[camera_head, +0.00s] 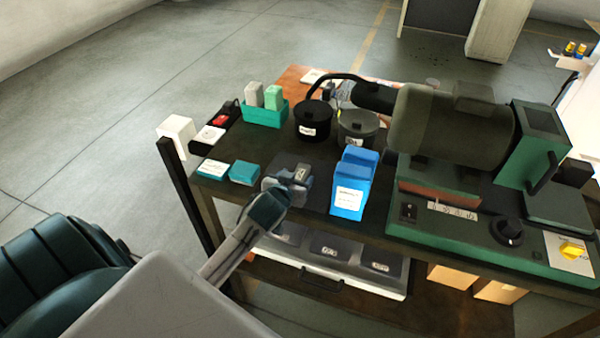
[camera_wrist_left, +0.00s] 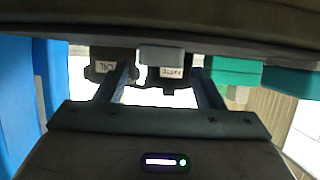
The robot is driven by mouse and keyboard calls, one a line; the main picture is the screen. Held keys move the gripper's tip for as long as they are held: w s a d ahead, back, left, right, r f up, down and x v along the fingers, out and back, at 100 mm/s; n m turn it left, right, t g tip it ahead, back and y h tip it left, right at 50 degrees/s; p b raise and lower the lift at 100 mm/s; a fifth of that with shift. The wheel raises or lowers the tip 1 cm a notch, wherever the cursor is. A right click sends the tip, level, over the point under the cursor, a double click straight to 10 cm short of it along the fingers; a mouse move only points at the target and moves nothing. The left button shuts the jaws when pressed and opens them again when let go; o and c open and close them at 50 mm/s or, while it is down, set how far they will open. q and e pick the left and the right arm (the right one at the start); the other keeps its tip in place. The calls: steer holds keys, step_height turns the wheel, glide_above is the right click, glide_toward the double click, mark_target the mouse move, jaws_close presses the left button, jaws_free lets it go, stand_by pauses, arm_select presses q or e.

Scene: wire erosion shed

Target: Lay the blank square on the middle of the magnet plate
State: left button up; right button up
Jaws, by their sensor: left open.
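My left gripper (camera_head: 293,178) reaches from the front over the near edge of the bench, its two fingers apart around or close by a small grey block, apparently the blank square (camera_head: 301,171). A dark grey slab, apparently the magnet plate (camera_head: 273,166), lies under and behind the fingers, which partly cover it. In the left wrist view, which looks upside down, the open fingers (camera_wrist_left: 163,72) stand either side of a pale grey block (camera_wrist_left: 162,54). I cannot tell whether it touches the slab or a finger. My right gripper is not in view.
Blue boxes (camera_head: 348,190) stand close right of the slab, teal boxes (camera_head: 244,173) left. Behind are a black pot (camera_head: 313,118), a grey pot (camera_head: 357,126) and a teal holder (camera_head: 264,115). A large green machine (camera_head: 470,240) fills the right. A drawer tray (camera_head: 330,268) sits below.

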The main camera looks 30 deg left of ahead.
mark_target(300, 173)
arm_select(q)
steer(key=shift+p+x, duration=0.35)
steer(key=shift+x, duration=0.7)
steer(key=shift+w+f, duration=0.25)
steer(key=shift+w, duration=0.15)
steer(key=shift+r, duration=0.1)
jaws_close()
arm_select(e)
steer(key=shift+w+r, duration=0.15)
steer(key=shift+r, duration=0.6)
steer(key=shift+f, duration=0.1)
